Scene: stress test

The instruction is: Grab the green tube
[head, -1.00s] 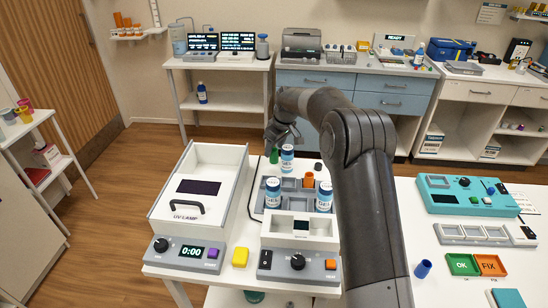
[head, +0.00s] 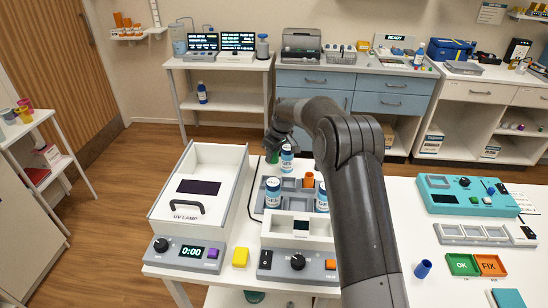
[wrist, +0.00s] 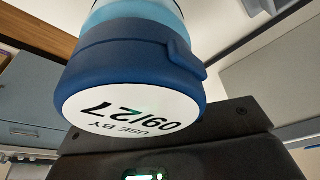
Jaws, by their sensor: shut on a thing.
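The green tube (head: 271,156) shows as a small green piece in the head view, at the back left of the grey rack. My gripper (head: 274,147) is directly above it and shut on it; the fingertips are small and dark there. A blue-capped bottle (head: 287,158) stands just right of the tube. In the wrist view a blue cap with a white top reading "USE BY 09/27" (wrist: 130,105) fills the upper middle, close to the camera. The fingers and the tube are not clearly visible in that view.
Two more blue-capped bottles (head: 272,193) (head: 321,197) and an orange vial (head: 308,181) stand in the rack (head: 291,184). A white UV lamp box (head: 199,190) is to the left. My arm covers the rack's right side. The right table holds a teal device (head: 465,195).

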